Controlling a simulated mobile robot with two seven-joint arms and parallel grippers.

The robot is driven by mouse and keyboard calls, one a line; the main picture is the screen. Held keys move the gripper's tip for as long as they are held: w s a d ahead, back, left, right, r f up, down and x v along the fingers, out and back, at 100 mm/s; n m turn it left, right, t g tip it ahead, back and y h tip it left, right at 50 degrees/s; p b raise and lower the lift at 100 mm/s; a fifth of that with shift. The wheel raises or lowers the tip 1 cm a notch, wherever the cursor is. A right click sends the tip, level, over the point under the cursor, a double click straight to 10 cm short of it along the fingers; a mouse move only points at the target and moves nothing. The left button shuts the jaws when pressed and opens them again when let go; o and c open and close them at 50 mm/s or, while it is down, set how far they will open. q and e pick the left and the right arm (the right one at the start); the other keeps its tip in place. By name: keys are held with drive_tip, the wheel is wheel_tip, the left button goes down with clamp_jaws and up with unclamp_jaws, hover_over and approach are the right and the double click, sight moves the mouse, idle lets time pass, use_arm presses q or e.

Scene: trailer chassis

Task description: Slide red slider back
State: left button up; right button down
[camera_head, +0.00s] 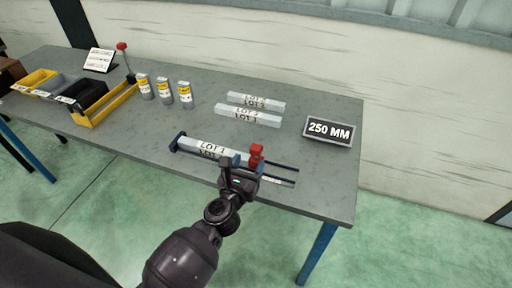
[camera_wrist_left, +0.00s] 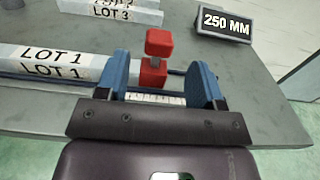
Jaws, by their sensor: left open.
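The red slider (camera_head: 256,156) sits on a rail fixture (camera_head: 284,169) near the table's front edge, at the right end of the bar marked LOT 1 (camera_head: 207,149). My left gripper (camera_head: 241,172) is at the slider's near side. In the left wrist view the red slider (camera_wrist_left: 154,62) stands between the two blue fingers of the gripper (camera_wrist_left: 158,85), with gaps on both sides. The fingers are open and hold nothing. The LOT 1 bar (camera_wrist_left: 50,62) lies left of the fingers. A pale scale strip shows between them. My right gripper is not in view.
Two more labelled bars (camera_head: 248,116) lie behind the fixture. A 250 MM sign (camera_head: 329,131) stands at the right. Several cans (camera_head: 164,92), a yellow-edged tray (camera_head: 108,106) and bins (camera_head: 40,80) stand at the left. The table (camera_head: 330,185) is bare at the front right.

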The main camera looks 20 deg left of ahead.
sight(254, 152)
use_arm(q)
drive_tip(key=w, duration=0.5)
drive_tip(key=shift+w, duration=0.1)
drive_tip(key=shift+w+d, duration=0.1)
drive_tip(key=shift+w, duration=0.6)
drive_tip(key=c, duration=1.1)
clamp_jaws()
drive_tip(key=d+b, duration=0.1)
drive_tip(key=d, duration=0.7)
drive_tip(key=shift+s+d+f, duration=0.1)
drive_tip(key=shift+s+d, duration=0.05)
drive_tip(key=shift+d, duration=0.55)
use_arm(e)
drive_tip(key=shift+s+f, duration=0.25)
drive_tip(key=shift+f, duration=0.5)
